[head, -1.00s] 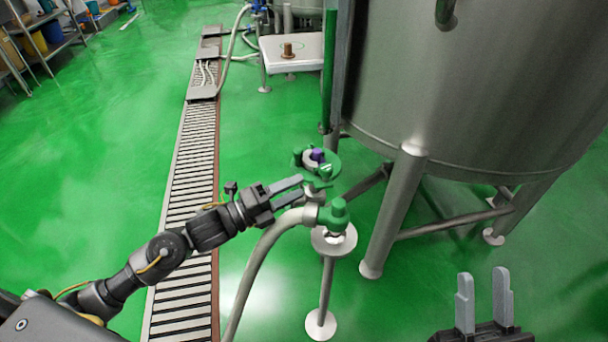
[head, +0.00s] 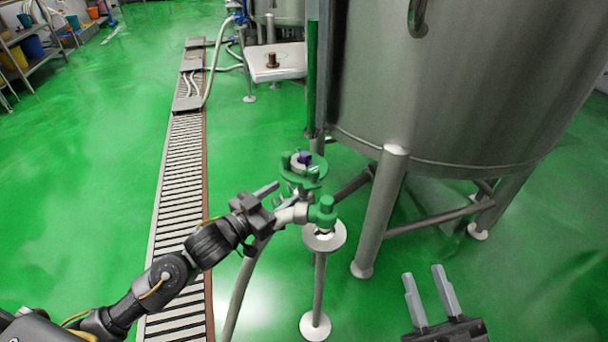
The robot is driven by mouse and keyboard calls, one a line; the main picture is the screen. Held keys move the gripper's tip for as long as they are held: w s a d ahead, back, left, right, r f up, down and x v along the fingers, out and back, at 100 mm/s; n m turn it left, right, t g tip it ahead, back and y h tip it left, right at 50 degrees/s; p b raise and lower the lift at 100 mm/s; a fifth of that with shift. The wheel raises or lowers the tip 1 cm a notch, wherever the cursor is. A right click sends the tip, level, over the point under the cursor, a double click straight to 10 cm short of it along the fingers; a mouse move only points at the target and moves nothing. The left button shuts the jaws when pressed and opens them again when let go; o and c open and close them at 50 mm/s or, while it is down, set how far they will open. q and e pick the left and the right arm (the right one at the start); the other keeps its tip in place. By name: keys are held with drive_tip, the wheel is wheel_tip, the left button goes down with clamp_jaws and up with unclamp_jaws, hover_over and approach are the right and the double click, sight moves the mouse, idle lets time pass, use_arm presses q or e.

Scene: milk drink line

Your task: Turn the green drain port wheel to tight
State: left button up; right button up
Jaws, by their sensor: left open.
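The green drain port wheel (head: 313,179) lies roughly flat beside the tank leg, with a purple piece at its hub. A green fitting (head: 323,212) on a pale hose sits just below it, over a round plate on a stand. My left gripper (head: 278,197) is open, just left of and below the wheel. Its upper finger points up and right toward the wheel's rim; the other finger is hard to make out against the hose. I cannot tell whether it touches the wheel. My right gripper (head: 424,275) is open and empty, with its fingers pointing up, at lower right.
A large steel tank (head: 460,90) on legs fills the right. A pale hose (head: 243,285) runs down under my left arm. A grated floor drain (head: 178,185) runs along the left. A white table (head: 280,70) stands behind. Green floor is open at far left.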

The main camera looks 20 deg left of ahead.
sight(308, 174)
use_arm(q)
drive_tip(key=b+x, duration=0.1)
drive_tip(key=x, duration=0.7)
drive_tip(key=shift+w+d+b, duration=0.15)
drive_tip(key=shift+w+b, duration=0.15)
drive_tip(key=shift+b, duration=0.05)
drive_tip(key=shift+w+d, duration=0.3)
drive_tip(key=shift+w, duration=0.35)
use_arm(e)
drive_tip(key=shift+s+d+r+m+t, duration=0.25)
drive_tip(key=shift+d+r+t, duration=0.45)
drive_tip(key=shift+t, duration=0.3)
drive_tip(key=shift+s+d+r+m+t, duration=0.2)
drive_tip(key=shift+d+r+t, duration=0.45)
drive_tip(key=shift+t, duration=0.35)
use_arm(q)
drive_tip(key=shift+c, duration=0.3)
